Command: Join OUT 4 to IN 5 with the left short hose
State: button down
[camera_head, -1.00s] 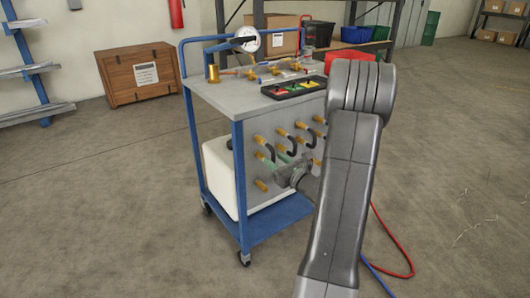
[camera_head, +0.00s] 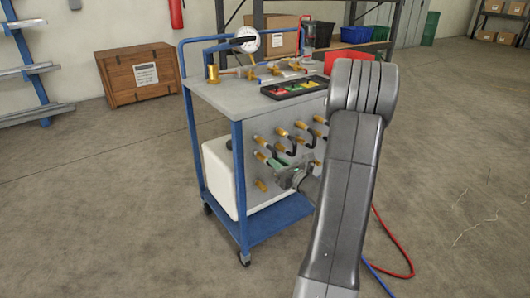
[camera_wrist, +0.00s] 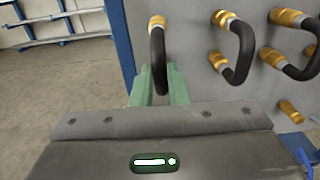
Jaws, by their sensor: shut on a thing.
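A black short hose (camera_wrist: 158,52), the leftmost in the wrist view, hangs from a brass fitting (camera_wrist: 157,22) on the grey panel. Its lower part runs down between the green fingers of my gripper (camera_wrist: 161,84), which are shut on it. In the head view my gripper (camera_head: 277,162) is at the panel's left part, by the lower fittings. I cannot read any OUT or IN labels.
More curved black hoses (camera_wrist: 242,55) join brass fittings to the right on the panel (camera_wrist: 190,75). A bare brass fitting (camera_head: 260,185) sits low left. A blue cart post (camera_head: 239,190) stands left of the panel. A white tank (camera_head: 222,175) is behind it.

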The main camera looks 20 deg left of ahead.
jog(key=shift+v, duration=2.05)
jog(key=v, duration=0.6)
jog(key=shift+b, duration=0.35)
